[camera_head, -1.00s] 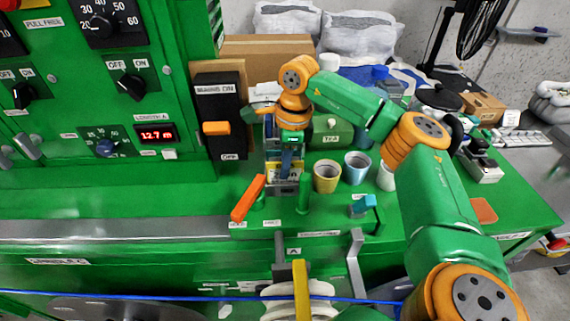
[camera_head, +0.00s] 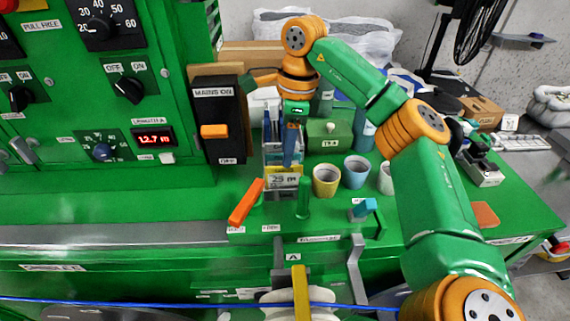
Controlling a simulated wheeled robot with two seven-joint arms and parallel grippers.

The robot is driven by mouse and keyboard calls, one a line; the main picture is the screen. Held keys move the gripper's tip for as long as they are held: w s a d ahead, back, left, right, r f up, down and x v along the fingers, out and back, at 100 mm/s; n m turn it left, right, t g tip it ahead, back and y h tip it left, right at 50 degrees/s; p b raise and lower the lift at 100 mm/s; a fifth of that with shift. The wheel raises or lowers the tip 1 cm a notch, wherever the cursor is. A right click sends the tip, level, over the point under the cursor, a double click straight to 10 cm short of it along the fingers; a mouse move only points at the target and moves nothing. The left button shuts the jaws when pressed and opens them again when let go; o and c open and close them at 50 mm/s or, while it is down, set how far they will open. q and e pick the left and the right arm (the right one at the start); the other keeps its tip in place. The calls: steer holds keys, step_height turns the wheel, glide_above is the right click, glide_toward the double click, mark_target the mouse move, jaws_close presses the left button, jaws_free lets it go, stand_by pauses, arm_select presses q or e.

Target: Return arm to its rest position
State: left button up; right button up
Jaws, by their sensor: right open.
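My right arm comes in from the right in green and orange. Its wrist stands over the back of the green bench, with the gripper (camera_head: 290,160) pointing down. The gripper is above and behind a small sign reading 25 m (camera_head: 285,181); its fingers are small and partly lost against the things behind, and nothing is seen held. The blue cable (camera_head: 180,303) runs across the bottom of the view. My left gripper is out of view.
A green control panel (camera_head: 60,200) fills the left, with a black mains switch box (camera_head: 213,100). An orange lever (camera_head: 246,202), a yellow cup (camera_head: 326,180), a blue cup (camera_head: 356,171) and a teal-handled part (camera_head: 363,208) stand near the gripper. A fan (camera_head: 480,25) is at back right.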

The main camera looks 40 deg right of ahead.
steer(key=shift+r, duration=0.35)
steer(key=shift+d, duration=0.1)
